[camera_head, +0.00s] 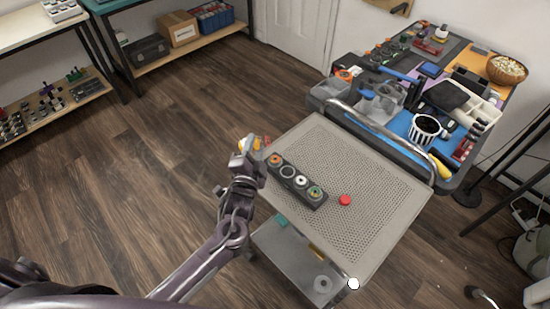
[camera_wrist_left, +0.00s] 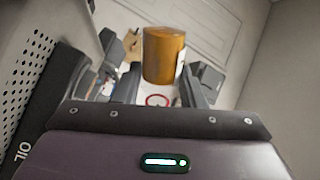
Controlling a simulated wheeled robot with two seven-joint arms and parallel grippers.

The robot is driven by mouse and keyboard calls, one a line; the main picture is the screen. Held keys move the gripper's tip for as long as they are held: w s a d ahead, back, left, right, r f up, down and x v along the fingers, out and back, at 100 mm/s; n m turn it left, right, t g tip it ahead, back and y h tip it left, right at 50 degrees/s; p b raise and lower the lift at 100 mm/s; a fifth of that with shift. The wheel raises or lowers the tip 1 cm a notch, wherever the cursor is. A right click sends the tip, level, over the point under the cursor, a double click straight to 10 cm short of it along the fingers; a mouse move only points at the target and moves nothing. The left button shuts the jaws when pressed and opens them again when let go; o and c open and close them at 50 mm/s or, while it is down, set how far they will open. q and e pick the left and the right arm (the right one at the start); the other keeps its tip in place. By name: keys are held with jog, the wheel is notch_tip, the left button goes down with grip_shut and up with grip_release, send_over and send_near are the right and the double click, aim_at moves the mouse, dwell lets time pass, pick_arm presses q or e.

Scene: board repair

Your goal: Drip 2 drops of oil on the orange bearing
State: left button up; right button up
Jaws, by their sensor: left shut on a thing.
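The orange bearing (camera_head: 277,159) sits at the far left end of a dark bearing block (camera_head: 294,188) on the cart's perforated top. The block also holds a dark ring, a white bearing and a green one. My left gripper (camera_head: 254,146) is at the cart's left edge, just left of the orange bearing. It is shut on the amber oil bottle (camera_wrist_left: 163,56), which shows between the fingers in the left wrist view. In the head view the gripper mostly hides the bottle. The bottle's tip cannot be made out. My right gripper is not in view.
A red cap (camera_head: 345,200) lies right of the block on the cart top (camera_head: 375,215). A metal handle rail (camera_head: 380,130) edges the cart towards a crowded workbench with a striped cup (camera_head: 426,130). The cart top's right part is clear.

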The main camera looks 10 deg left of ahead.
pick_arm(q)
notch_tip(320, 180, up, 3)
jog(key=n+p, duration=0.1)
jog(key=n, duration=0.5)
jog(key=shift+f, duration=0.2)
jog(key=n, duration=0.2)
jog(key=r+n+p, duration=0.1)
jog(key=n, duration=0.1)
jog(key=shift+r, duration=0.15)
